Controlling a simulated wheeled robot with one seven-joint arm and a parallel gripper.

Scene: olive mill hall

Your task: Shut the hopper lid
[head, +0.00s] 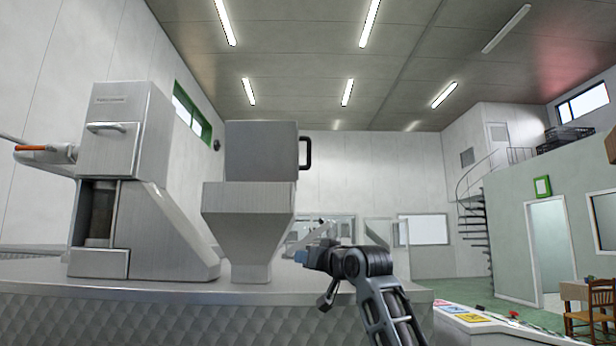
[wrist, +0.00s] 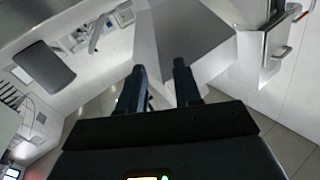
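The hopper (head: 248,212) is a grey metal funnel standing on the counter left of centre in the head view. Its lid (head: 262,150) stands upright above the rim, so the hopper is open. A black handle (head: 306,153) sticks out from the lid's right edge. My gripper (head: 303,257) is right of the hopper's lower part, well below the handle and apart from both. In the wrist view my gripper (wrist: 160,88) has its two dark fingers spread with nothing held between them. The hopper's grey sloping side (wrist: 180,40) shows beyond the fingers; the handle cannot be made out there.
A tall metal machine (head: 120,185) with a bar handle stands left of the hopper on the same counter (head: 190,292). An orange-banded tool or pipe (head: 32,148) juts out at far left. The air right of the lid is clear. A wooden chair (head: 592,310) stands far right.

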